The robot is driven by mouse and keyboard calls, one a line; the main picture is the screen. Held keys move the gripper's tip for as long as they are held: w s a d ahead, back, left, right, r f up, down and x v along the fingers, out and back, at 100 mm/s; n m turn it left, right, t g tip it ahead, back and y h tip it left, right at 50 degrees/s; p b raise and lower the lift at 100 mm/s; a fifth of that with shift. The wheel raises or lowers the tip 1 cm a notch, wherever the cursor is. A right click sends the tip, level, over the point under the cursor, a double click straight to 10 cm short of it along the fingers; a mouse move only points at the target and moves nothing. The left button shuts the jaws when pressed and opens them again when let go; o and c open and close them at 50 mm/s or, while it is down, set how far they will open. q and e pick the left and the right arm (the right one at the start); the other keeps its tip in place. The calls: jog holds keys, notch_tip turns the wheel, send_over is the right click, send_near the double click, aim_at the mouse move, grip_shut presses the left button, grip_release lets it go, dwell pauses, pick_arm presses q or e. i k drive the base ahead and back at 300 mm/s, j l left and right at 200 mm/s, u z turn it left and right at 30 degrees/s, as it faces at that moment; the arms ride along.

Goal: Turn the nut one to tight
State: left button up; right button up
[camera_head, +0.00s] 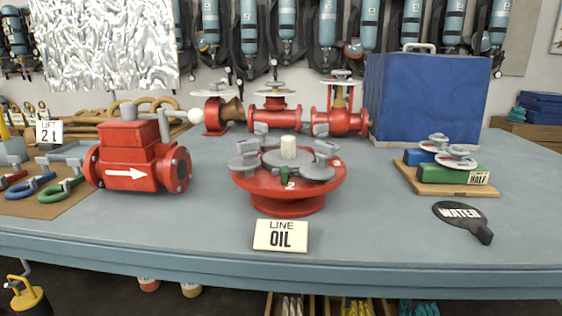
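A round red flange (338,184) stands on the table in the middle, with a grey clover-shaped plate (297,166) on top. A short white cylinder (288,147) rises from the plate's centre. Several grey winged nuts sit around the plate, one at the left (246,158) and one at the back right (326,149). A small green piece (285,175) is at the front, above a number 2 on the rim. The other rim numbers are too small to read, so I cannot tell which nut is number one. Neither gripper is in view.
A sign reading LINE OIL (281,236) stands in front of the flange. A red arrow-marked valve body (130,160) is left. Red valves (334,122) and a blue box (425,100) stand behind.

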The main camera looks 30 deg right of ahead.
aim_at(248, 149)
jog(key=k+l+u, duration=0.2)
jog(key=l+u, duration=0.2)
jog(key=k+l+u, duration=0.6)
jog(key=l+u, duration=0.2)
jog(key=l, duration=0.1)
